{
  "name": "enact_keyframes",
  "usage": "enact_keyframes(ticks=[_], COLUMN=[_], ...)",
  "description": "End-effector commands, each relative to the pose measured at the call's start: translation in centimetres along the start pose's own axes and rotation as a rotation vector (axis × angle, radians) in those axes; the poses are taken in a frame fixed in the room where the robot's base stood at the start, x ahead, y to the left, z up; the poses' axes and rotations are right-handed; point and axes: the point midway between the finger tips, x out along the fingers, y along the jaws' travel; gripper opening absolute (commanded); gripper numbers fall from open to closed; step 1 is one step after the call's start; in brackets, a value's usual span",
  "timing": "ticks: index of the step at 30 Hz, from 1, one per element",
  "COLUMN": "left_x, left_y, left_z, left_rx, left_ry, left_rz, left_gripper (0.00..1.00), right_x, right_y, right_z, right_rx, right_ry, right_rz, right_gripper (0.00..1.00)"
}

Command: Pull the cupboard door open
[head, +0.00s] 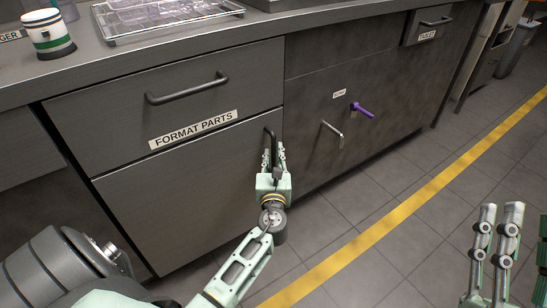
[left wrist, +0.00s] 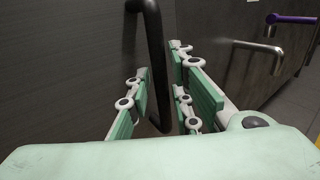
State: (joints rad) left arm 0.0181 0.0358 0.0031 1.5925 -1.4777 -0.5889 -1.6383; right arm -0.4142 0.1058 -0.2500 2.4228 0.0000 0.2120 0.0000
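The cupboard door (head: 180,195) is a dark grey panel under the FORMAT PARTS drawer and looks flush with the cabinet front. Its black upright bar handle (head: 269,138) is near the door's upper right edge. My left gripper (head: 274,158) is at this handle. In the left wrist view the handle (left wrist: 156,70) passes between the green-padded fingers of my left gripper (left wrist: 163,90), with visible gaps at its sides; the fingers look open around it. My right gripper (head: 520,225) is at the lower right, open and empty, away from the cabinet and partly cut off by the frame.
The drawer above has a horizontal black handle (head: 187,88). To the right, a silver lever (head: 333,134) and a purple lever (head: 362,109) stick out of the neighbouring panel. A striped cup (head: 48,34) and a tray rack (head: 172,32) stand on the counter. The tiled floor in front is clear.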

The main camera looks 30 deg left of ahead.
Motion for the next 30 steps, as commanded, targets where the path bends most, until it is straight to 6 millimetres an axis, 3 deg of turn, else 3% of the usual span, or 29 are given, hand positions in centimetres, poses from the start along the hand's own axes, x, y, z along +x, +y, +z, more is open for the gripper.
enact_keyframes(ticks=[4,12,19,30], left_x=[0.97,1.10,1.08,1.07], left_y=[-0.05,-0.02,-0.03,-0.03], left_z=[-0.04,-0.03,-0.04,-0.05], left_rx=[-0.001,-0.002,-0.002,-0.002], left_ry=[0.000,0.001,0.001,0.002], left_rz=[-0.001,-0.001,-0.001,-0.001], left_gripper=[0.20,0.20,0.01,0.00], right_x=[-0.06,-0.05,-0.05,-0.05], right_y=[-0.11,-0.12,-0.12,-0.10], right_z=[-0.95,-1.17,-1.15,-1.12], right_rx=[0.002,0.003,0.002,0.002], right_ry=[0.050,0.060,0.059,0.058], right_rz=[-0.002,-0.002,-0.002,-0.002], right_gripper=[0.40,0.40,0.40,0.40])
